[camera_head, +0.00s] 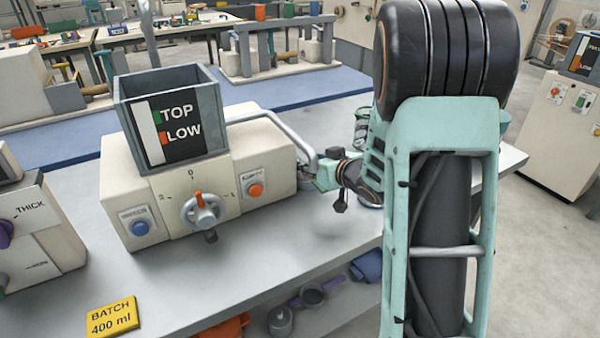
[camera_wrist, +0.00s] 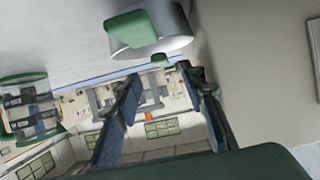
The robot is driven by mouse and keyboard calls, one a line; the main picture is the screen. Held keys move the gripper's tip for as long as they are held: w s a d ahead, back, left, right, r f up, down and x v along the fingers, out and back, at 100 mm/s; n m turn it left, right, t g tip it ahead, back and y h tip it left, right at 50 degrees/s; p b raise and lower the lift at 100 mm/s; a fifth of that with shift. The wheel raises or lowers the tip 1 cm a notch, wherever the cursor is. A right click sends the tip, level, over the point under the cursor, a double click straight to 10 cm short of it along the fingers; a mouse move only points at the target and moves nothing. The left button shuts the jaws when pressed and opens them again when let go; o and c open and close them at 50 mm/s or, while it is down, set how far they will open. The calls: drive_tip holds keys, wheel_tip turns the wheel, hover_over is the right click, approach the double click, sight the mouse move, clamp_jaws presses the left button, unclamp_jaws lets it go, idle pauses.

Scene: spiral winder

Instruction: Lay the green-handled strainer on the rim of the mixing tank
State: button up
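In the wrist view, a green handle-like piece (camera_wrist: 132,30) shows against a shiny steel round body (camera_wrist: 165,40) at the top. I cannot tell whether this is the green-handled strainer. My gripper (camera_wrist: 160,88) has its two dark fingers apart, with only background visible between them. In the head view my gripper (camera_head: 328,172) is low at the right end of the cream machine, beside the bent metal pipe (camera_head: 285,130), partly hidden by my arm. A grey open-topped box tank (camera_head: 190,135) marked TOP and LOW stands on that machine. I cannot tell whether it is the mixing tank.
A clear jar with green ends (camera_wrist: 28,105) is at left in the wrist view. A yellow BATCH 400 ml sign (camera_head: 112,317) lies at the bench's front left. A purple-handled utensil (camera_head: 313,297) and blue cloth (camera_head: 367,266) lie on the lower shelf. Bench front is mostly clear.

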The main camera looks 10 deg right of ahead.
drive_tip(key=x, duration=0.3)
drive_tip(key=b+x, duration=0.1)
drive_tip(key=x, duration=0.2)
drive_tip(key=shift+w+a+f, duration=0.15)
drive_tip(key=shift+w+f, duration=0.1)
drive_tip(key=shift+f, duration=0.15)
clamp_jaws()
